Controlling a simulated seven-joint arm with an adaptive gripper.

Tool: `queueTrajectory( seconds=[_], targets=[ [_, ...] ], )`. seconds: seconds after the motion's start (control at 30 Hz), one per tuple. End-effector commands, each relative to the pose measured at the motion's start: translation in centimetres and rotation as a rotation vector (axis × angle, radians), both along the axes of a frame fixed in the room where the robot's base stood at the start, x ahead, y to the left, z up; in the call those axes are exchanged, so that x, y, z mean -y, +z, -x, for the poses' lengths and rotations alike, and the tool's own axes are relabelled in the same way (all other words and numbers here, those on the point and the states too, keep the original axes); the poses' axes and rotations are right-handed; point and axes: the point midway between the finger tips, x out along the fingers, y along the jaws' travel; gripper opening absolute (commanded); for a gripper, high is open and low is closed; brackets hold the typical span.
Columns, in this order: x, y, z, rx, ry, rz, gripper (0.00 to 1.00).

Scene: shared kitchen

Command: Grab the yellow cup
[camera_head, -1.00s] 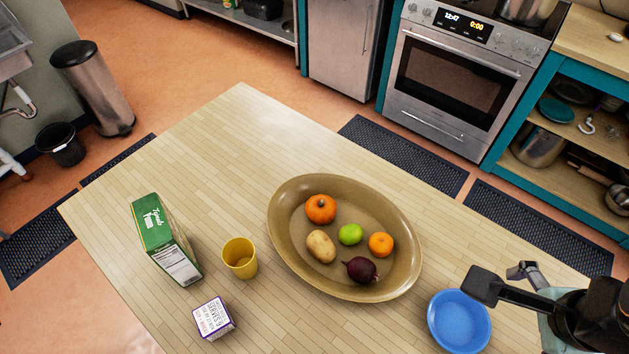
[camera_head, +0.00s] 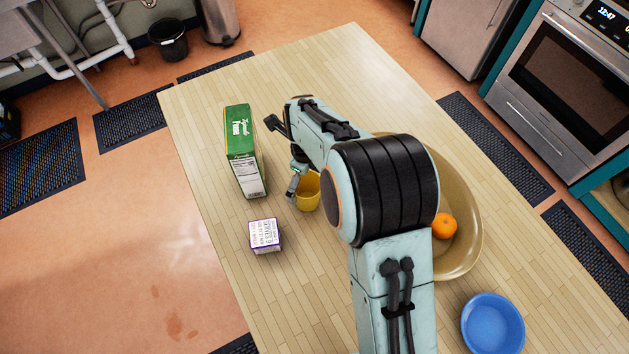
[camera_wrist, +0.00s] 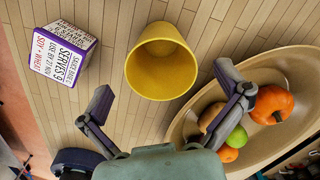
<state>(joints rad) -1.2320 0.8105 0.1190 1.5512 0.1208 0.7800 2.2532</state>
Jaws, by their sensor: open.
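The yellow cup (camera_head: 307,193) stands on the wooden table, partly hidden behind my arm in the head view. In the wrist view the yellow cup (camera_wrist: 160,62) shows its open, empty inside, beyond and between my fingertips. My gripper (camera_wrist: 168,97) is open with nothing between its fingers. In the head view my gripper (camera_head: 294,186) is beside the cup, mostly covered by my own arm. I cannot tell whether a finger touches the cup.
A green box (camera_head: 243,150) stands left of the cup, and a small white-and-purple box (camera_head: 264,235) is nearer. A large brown oval bowl (camera_head: 470,225) holding produce, including an orange (camera_head: 445,226), is right of the cup. A blue bowl (camera_head: 492,325) sits at the lower right.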

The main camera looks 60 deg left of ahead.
Motion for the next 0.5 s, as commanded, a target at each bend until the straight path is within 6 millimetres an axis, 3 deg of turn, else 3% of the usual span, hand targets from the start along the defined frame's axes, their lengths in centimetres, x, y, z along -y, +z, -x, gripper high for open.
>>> queueTrajectory(
  seconds=[0.2,0.5],
  targets=[
    [0.1,-3.4,-0.1,0.0,-0.001,0.002,0.99],
    [0.0,-4.3,-0.1,0.001,-0.001,-0.001,0.99]
  ],
)
